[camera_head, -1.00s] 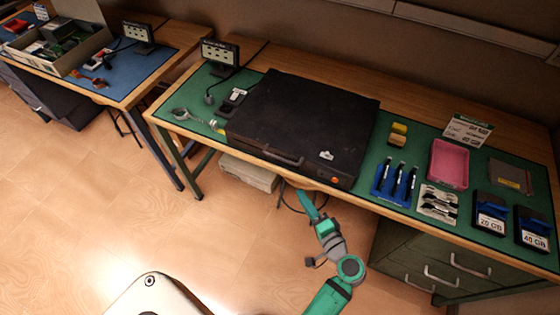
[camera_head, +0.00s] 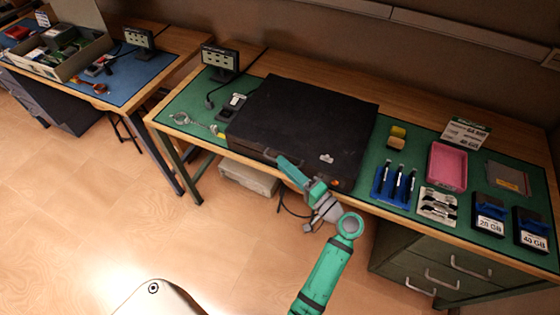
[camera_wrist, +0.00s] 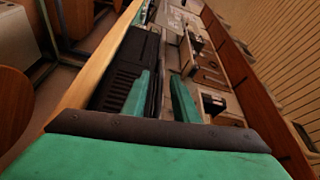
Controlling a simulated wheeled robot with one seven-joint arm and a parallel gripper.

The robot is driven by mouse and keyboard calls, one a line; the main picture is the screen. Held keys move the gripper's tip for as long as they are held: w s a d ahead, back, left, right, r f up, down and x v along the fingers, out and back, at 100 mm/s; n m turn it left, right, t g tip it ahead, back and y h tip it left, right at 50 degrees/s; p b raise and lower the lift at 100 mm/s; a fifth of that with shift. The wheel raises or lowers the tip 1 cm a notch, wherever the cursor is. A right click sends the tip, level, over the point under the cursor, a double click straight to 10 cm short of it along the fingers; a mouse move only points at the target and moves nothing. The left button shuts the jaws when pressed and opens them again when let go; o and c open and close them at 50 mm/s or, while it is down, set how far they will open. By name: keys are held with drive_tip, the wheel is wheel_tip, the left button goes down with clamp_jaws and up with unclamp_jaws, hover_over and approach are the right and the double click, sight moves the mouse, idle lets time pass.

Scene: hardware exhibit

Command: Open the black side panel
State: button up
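Left of the fingers is a dark ribbed face (camera_wrist: 122,75).
A small sign screen (camera_head: 220,58) stands behind left. A drawer unit (camera_head: 440,270) is below right.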

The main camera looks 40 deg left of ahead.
drive_tip(key=shift+w+a+r, duration=0.1)
drive_tip(key=shift+w+a, duration=0.1)
drive_tip(key=shift+a, duration=1.05)
drive_tip(key=shift+w, duration=0.15)
drive_tip(key=shift+c, duration=0.2)
drive_tip(key=shift+s+a, duration=0.15)
drive_tip(key=shift+s, duration=0.1)
drive_tip(key=c, duration=0.5)
clamp_jaws()
drive_tip(key=shift+w+d, duration=0.15)
drive_tip(key=shift+d, duration=0.15)
